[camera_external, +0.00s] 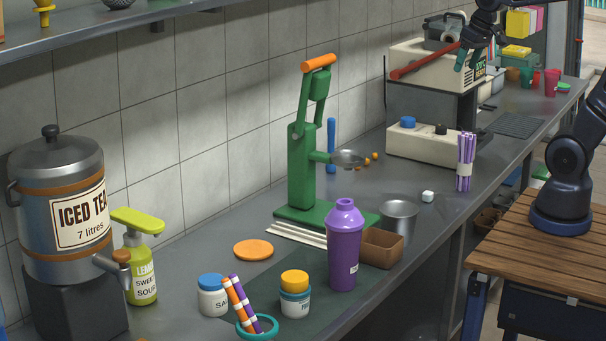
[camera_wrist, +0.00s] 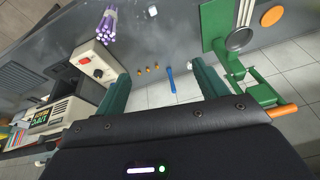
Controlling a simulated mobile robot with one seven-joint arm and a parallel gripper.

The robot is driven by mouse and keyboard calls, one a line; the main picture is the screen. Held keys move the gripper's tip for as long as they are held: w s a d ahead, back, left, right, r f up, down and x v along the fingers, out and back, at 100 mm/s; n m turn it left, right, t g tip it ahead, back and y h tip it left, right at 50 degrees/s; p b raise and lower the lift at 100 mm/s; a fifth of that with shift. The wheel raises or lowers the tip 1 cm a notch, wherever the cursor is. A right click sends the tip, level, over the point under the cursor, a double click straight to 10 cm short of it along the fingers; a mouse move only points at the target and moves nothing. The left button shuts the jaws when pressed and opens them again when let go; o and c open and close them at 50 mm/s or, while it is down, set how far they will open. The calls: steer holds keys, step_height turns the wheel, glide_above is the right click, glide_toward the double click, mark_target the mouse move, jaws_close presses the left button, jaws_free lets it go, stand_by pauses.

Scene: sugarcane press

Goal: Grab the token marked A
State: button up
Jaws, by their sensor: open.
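No letter A can be read in either view, so I cannot tell which thing is the marked token. Small orange pieces (camera_external: 367,161) lie on the counter by the wall, beyond the green press; they also show in the wrist view (camera_wrist: 148,70), between my fingers in the picture. They are too small to read. My gripper (camera_external: 470,58) is at the upper right, high over the counter near the beige machine. In the wrist view my gripper (camera_wrist: 161,85) has its two teal fingers wide apart with nothing held between them.
The green press (camera_external: 301,170) and a blue stick (camera_external: 331,145) stand near the orange pieces. A white cube (camera_external: 428,196), purple straws (camera_external: 465,163) and a metal cup (camera_external: 399,217) are nearer the front edge. The beige machine (camera_external: 433,143) has a red bar (camera_external: 424,62).

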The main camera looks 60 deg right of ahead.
steer(key=w+a+f+m+g, duration=0.15)
steer(key=w+f, duration=0.25)
steer(key=w, duration=1.1)
steer(key=w+a+f+m+g, duration=0.1)
steer(key=w+a+f+m, duration=0.25)
steer(key=w, duration=1.05)
steer(key=w+a+f+m, duration=0.1)
steer(key=w+f, duration=0.5)
steer(key=f, duration=0.4)
steer(key=w+a+f+m+g, duration=0.1)
steer(key=w+a+f, duration=0.1)
steer(key=w+f, duration=0.4)
steer(key=w+a+f+m, duration=0.1)
steer(key=w+f, duration=0.6)
steer(key=f, duration=0.6)
steer(key=shift+a+f, duration=0.25)
steer(key=shift+f, duration=0.05)
steer(key=shift+w+d+f, duration=0.1)
steer(key=shift+f, duration=1.15)
steer(key=shift+w+d+f, duration=0.1)
steer(key=shift+f, duration=1.15)
steer(key=shift+a, duration=0.1)
steer(key=c, duration=1.1)
steer(key=shift+o, duration=0.2)
steer(key=shift+r, duration=0.15)
